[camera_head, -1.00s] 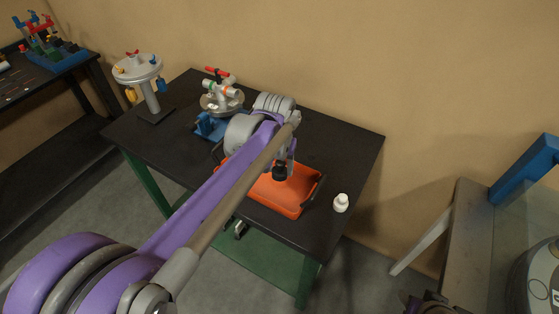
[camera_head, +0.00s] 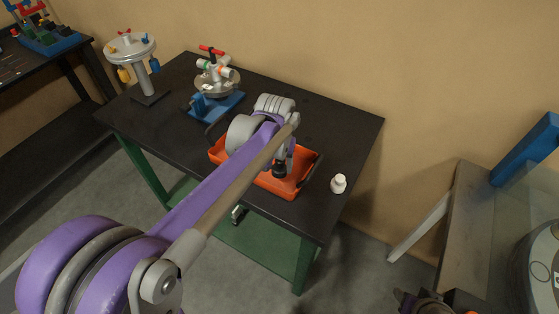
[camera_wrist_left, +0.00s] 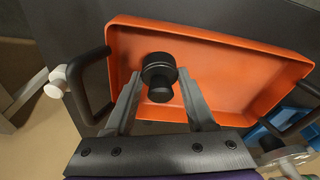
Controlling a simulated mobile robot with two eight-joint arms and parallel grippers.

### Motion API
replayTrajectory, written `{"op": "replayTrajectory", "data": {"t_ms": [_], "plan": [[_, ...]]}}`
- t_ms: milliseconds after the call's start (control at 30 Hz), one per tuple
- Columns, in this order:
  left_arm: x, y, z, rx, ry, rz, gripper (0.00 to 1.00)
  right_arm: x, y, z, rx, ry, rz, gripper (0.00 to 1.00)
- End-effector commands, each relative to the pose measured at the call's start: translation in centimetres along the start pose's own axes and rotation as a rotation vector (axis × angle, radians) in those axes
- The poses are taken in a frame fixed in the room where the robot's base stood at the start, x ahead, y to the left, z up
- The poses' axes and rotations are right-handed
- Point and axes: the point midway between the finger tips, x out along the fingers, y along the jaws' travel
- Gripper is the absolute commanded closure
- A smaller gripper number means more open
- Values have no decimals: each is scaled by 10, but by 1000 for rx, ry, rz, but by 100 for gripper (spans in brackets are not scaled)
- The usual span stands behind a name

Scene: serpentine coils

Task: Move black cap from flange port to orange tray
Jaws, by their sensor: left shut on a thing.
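The black cap (camera_wrist_left: 158,72) is between the fingertips of my left gripper (camera_wrist_left: 159,92), which is shut on it in the left wrist view. The orange tray (camera_wrist_left: 225,50) lies behind the cap in that view. In the head view my left gripper (camera_head: 281,165) points down over the orange tray (camera_head: 300,181), with the dark cap (camera_head: 279,170) at its tips. I cannot tell whether the cap touches the tray floor. The flange assembly (camera_head: 217,84) stands on a blue base farther back.
The tray has dark handles at its ends, one (camera_wrist_left: 92,85) near the left finger. A white bottle (camera_head: 338,184) stands right of the tray on the black table (camera_head: 330,130). A round grey stand (camera_head: 131,48) with hanging coloured pieces is at the back left.

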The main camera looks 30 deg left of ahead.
Motion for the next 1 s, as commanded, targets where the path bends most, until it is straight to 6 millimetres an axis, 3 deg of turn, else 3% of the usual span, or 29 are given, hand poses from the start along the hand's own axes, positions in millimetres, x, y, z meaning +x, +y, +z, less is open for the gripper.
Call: {"op": "replayTrajectory", "data": {"t_ms": [367, 400, 600, 867, 1000], "plan": [[8, 0, 1, 0, 1, 0, 100, 4, 0, 4, 0, -3, 0, 50], [8, 0, 1, 0, 1, 0, 43, 4, 0, 4, 0, -3, 0, 50], [8, 0, 1, 0, 1, 0, 10, 4, 0, 4, 0, -3, 0, 50], [7, 0, 1, 0, 1, 0, 10, 4, 0, 4, 0, -3, 0, 50], [-2, 0, 1, 0, 1, 0, 10, 4, 0, 3, 0, -3, 0, 50]]}}
